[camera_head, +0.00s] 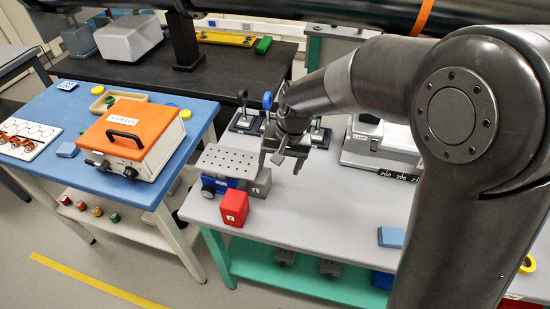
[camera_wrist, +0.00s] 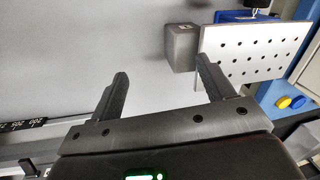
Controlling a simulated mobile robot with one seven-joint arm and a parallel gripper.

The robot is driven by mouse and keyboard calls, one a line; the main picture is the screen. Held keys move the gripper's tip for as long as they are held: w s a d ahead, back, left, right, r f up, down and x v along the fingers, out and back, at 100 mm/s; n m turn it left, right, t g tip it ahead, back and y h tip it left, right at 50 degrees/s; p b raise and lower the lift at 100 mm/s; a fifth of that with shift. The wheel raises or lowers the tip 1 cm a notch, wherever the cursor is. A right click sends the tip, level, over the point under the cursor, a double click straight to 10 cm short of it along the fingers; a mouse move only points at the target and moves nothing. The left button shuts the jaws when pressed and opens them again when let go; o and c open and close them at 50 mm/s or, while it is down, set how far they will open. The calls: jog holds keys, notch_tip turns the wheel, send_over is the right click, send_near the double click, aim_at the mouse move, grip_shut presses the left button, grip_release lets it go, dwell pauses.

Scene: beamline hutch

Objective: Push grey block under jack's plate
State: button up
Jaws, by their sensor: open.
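The jack has a grey perforated plate (camera_head: 230,160) on a blue base (camera_head: 234,183) and stands near the left edge of the light grey bench. The plate also shows in the wrist view (camera_wrist: 245,50). The grey block (camera_head: 261,184) sits on the bench at the plate's right end in the head view; in the wrist view the block (camera_wrist: 182,48) is just left of the plate's edge. I cannot tell whether any of it is under the plate. My gripper (camera_head: 282,162) is open and empty above the bench, near the block; its fingers (camera_wrist: 162,68) show apart in the wrist view.
A red block (camera_head: 234,207) stands in front of the jack. Upright handled devices (camera_head: 245,117) stand behind it. A blue table (camera_head: 66,113) with an orange-topped case (camera_head: 130,134) is to the left.

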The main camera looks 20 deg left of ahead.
aim_at(264, 175)
jog(key=shift+o, duration=1)
jog(key=m, duration=0.4)
jog(key=shift+a+y, duration=0.2)
jog(key=shift+y, duration=0.1)
jog(key=m, duration=0.5)
jog(key=m+y, duration=0.1)
jog(key=m, duration=0.5)
jog(key=a+m+y, duration=0.1)
jog(key=m, duration=0.4)
jog(key=shift+w+a+r+m, duration=0.1)
jog(key=shift+w+r+m, duration=0.1)
jog(key=shift+w+m, duration=0.15)
jog(key=shift+f, duration=0.1)
jog(key=x, duration=1)
jog(key=shift+w+a+f, duration=0.1)
jog(key=shift+w+f, duration=0.15)
jog(key=shift+f, duration=0.05)
jog(key=shift+c, duration=0.3)
